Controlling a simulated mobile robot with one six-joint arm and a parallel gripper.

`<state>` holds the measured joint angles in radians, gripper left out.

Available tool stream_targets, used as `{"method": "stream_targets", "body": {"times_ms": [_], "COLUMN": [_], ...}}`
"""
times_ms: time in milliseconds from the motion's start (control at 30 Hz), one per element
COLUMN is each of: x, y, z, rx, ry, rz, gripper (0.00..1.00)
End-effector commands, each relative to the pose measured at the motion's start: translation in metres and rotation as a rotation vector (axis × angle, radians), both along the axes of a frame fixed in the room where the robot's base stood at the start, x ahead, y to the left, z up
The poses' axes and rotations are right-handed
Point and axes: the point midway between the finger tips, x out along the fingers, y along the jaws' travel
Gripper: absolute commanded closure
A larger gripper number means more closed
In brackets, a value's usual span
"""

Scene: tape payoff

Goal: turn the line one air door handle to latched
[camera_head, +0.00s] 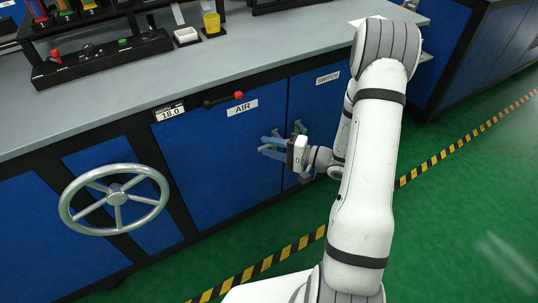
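The air door (215,150) is a blue cabinet panel with an AIR label (242,108), and it looks closed. A grey metal handle (299,128) shows near the seam at the door's right side, partly hidden behind my gripper. I cannot tell whether it is latched. My gripper (268,147) is in front of the right part of the air door, its pale blue fingers pointing left. The fingers look apart with a gap between them, and I see nothing held. I cannot tell whether the gripper touches the handle.
A door marked SWITCH (328,77) is to the right. A grey handwheel (117,198) stands out at left. The grey countertop (230,60) holds several items. The green floor (440,220) has a striped line.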

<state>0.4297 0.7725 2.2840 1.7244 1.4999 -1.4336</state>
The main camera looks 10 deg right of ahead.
Motion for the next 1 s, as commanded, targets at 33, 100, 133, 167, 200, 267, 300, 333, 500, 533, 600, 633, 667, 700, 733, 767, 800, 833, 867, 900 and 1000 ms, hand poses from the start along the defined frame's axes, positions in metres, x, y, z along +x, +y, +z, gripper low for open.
{"method": "stream_targets", "body": {"times_ms": [33,100,133,167,200,267,300,333,500,533,600,633,667,700,733,767,800,833,867,900,1000], "x": [0.006,0.014,0.016,0.018,0.019,0.022,0.023,0.025,0.041,0.045,0.054,0.058,0.062,0.066,0.069,0.072,0.075,0.077,0.079,0.08,0.082], "y": [-0.013,-0.028,-0.033,-0.038,-0.043,-0.048,-0.049,-0.049,-0.035,-0.031,-0.023,-0.021,-0.017,-0.013,-0.011,-0.009,-0.006,-0.005,-0.004,-0.002,0.0], "z": [-0.03,-0.051,-0.058,-0.064,-0.07,-0.076,-0.078,-0.08,-0.079,-0.079,-0.08,-0.08,-0.079,-0.079,-0.079,-0.079,-0.079,-0.079,-0.079,-0.079,-0.079], "rx": [0.012,0.014,0.014,0.012,0.009,0.006,0.005,0.003,0.002,0.003,0.0,0.001,0.001,0.002,0.002,0.001,0.002,0.001,0.002,0.002,0.002], "ry": [-0.013,-0.04,-0.05,-0.057,-0.066,-0.075,-0.078,-0.08,-0.084,-0.085,-0.084,-0.084,-0.084,-0.083,-0.084,-0.084,-0.083,-0.083,-0.082,-0.082,-0.081], "rz": [-0.068,-0.15,-0.179,-0.205,-0.232,-0.26,-0.27,-0.275,-0.275,-0.275,-0.273,-0.274,-0.273,-0.274,-0.274,-0.274,-0.273,-0.275,-0.276,-0.276,-0.276], "gripper": [0.64,0.64,0.64,0.64,0.64,0.64,0.64,0.64,0.64,0.64,0.64,0.64,0.64,0.64,0.64,0.64,0.64,0.64,0.64,0.64,0.64]}}
